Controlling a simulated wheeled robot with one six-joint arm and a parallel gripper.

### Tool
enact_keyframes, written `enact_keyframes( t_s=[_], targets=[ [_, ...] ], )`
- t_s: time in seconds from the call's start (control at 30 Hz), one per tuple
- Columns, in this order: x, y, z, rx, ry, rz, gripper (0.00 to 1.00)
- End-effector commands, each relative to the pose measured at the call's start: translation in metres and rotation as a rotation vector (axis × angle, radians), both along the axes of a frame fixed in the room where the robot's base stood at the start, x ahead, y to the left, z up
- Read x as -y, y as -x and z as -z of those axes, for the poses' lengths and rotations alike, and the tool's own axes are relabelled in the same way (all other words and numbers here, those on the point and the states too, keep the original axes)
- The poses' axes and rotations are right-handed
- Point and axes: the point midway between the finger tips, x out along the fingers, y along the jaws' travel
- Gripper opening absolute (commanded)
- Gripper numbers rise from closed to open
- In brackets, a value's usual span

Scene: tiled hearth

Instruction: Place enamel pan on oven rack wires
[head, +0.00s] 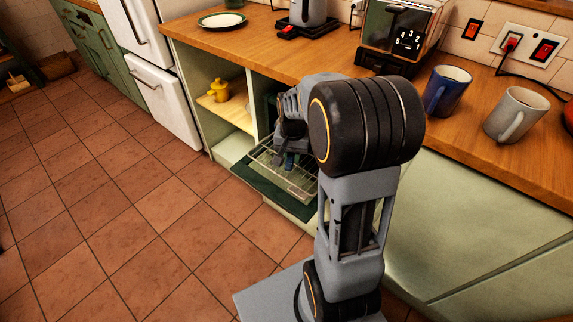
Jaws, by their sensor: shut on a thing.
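The oven rack (268,165) is a set of thin pale wires, standing out of the low opening under the counter above a dark green lowered door (250,180). My gripper (288,152) is over the rack, partly behind my own arm. It is shut on a small dark bluish thing (290,161) at the wires. I cannot tell whether this is part of the enamel pan, or whether it touches the wires. No whole pan shows in the head view. My arm hides the rack's right side and much of the opening.
A yellow pot (218,91) stands on the open shelf left of the opening. The counter holds a plate (222,20), a kettle (308,12), a glass-fronted appliance (395,35), a blue mug (446,90) and a grey mug (515,115). The tiled floor at left is clear.

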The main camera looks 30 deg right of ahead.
Motion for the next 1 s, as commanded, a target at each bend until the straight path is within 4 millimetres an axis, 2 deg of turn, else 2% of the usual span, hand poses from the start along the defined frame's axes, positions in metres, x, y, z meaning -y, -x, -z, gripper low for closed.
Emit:
enact_keyframes(
  t_s=[0.03, 0.17, 0.3, 0.57, 0.9, 1.0],
  targets=[
    [0.001, -0.012, 0.002, 0.001, 0.001, -0.001, 0.00],
    [0.002, -0.034, 0.001, 0.001, 0.001, -0.001, 0.00],
    [0.002, -0.032, 0.016, 0.000, 0.000, 0.000, 0.00],
    [0.002, -0.031, 0.026, 0.001, 0.001, 0.000, 0.00],
    [0.002, -0.034, 0.071, 0.002, 0.000, -0.001, 0.00],
    [0.002, -0.036, 0.070, 0.003, 0.001, 0.000, 0.00]
  ],
)
